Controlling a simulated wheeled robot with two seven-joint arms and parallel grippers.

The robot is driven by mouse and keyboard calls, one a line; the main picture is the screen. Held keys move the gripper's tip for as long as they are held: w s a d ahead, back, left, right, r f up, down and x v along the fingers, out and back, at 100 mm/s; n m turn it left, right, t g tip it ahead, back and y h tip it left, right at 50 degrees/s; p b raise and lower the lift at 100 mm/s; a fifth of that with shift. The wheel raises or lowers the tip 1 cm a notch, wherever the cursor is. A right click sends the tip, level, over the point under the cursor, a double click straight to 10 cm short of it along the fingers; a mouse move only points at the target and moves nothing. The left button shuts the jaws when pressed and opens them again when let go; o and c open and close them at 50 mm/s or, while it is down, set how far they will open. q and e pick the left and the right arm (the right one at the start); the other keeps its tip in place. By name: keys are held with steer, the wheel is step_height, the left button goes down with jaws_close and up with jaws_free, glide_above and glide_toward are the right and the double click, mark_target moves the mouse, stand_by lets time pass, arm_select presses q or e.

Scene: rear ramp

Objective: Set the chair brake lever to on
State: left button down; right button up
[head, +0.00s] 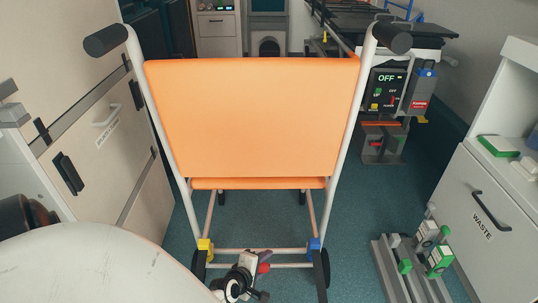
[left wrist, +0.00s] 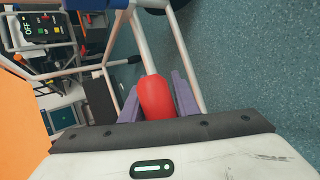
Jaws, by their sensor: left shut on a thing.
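The chair (head: 250,115) stands in front of me, with an orange back and a white tube frame with black handles. The brake lever's red knob (head: 263,268) shows low down, near the blue fitting at the chair's lower right. My left gripper (head: 257,262) is at this knob, partly hidden by its own wrist. In the left wrist view the red knob (left wrist: 157,97) sits between the two purple fingers, which are shut on it. A pale rod runs from the knob toward the chair frame. I cannot tell the lever's setting. My right gripper is not in view.
A device panel (head: 387,90) reading OFF stands behind the chair at the right. A grey slotted rack (head: 398,272) with green and white items lies on the floor at right. A WASTE cabinet (head: 480,215) is at far right and a pale cabinet door (head: 105,150) at left.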

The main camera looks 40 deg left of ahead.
arm_select(q)
steer(key=shift+s+d+f, duration=0.1)
steer(key=shift+s+f, duration=0.05)
steer(key=shift+f, duration=0.05)
steer(key=c, duration=1.4)
jaws_free()
steer(key=shift+r, duration=0.1)
steer(key=shift+p+v, duration=2.75)
steer(key=shift+v, duration=2.35)
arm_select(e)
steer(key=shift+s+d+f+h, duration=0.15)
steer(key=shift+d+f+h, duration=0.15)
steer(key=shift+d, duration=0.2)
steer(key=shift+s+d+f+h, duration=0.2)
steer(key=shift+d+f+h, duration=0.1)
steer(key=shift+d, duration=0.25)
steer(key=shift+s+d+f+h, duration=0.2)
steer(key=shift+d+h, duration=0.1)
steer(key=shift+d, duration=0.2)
